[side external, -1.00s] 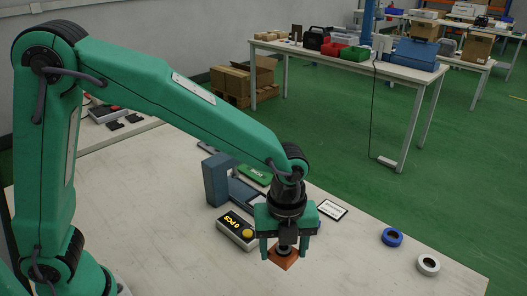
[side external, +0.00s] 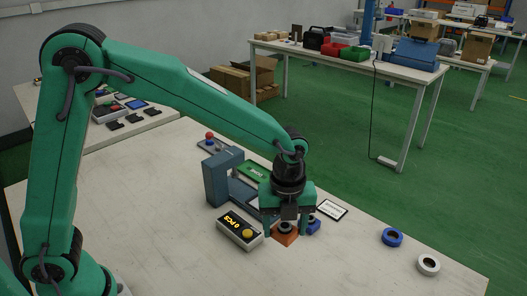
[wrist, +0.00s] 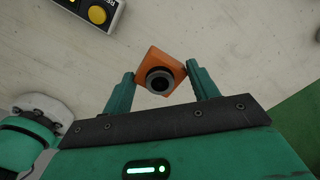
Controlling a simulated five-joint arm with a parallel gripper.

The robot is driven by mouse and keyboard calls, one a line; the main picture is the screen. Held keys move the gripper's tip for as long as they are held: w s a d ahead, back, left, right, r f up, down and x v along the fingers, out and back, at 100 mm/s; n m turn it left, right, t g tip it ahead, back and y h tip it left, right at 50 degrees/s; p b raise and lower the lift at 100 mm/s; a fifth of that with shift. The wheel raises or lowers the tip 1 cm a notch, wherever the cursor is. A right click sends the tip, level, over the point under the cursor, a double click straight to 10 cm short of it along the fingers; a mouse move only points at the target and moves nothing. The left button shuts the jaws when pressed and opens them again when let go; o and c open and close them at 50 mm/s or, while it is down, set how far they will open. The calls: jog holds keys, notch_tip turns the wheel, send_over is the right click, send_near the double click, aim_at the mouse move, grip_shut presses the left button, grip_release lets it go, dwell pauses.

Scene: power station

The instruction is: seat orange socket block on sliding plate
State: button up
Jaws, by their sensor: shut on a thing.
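The orange socket block (side external: 283,238) has a dark round socket on top and sits between the fingers of my gripper (side external: 287,229). In the wrist view the orange block (wrist: 148,58) is between the two green fingertips (wrist: 161,71), turned so its corners face them. My gripper is shut on it. Whether the block touches the table is unclear. A blue-grey upright station (side external: 217,178) stands to the left, with a dark flat part (side external: 240,191) at its foot that may be the sliding plate; my gripper partly hides that area.
A blue block (side external: 313,226) is close to the right of my gripper. A counter box with a yellow button (side external: 240,229) stands to the left. A green card (side external: 252,171), a white-faced panel (side external: 332,210), a blue ring (side external: 392,237) and a white ring (side external: 428,265) lie around.

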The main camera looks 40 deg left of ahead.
jog(key=w+a, duration=0.5)
jog(key=a, duration=0.4)
jog(key=w+a+f, duration=0.1)
jog(key=w+a, duration=0.5)
jog(key=a, duration=0.3)
jog(key=shift+f+m, duration=0.3)
jog(key=shift+w+a+f, duration=0.1)
jog(key=shift+f, duration=0.05)
jog(key=shift+f, duration=2.85)
jog(key=shift+f, duration=0.65)
jog(key=o, duration=1.1)
jog(key=shift+r, duration=0.15)
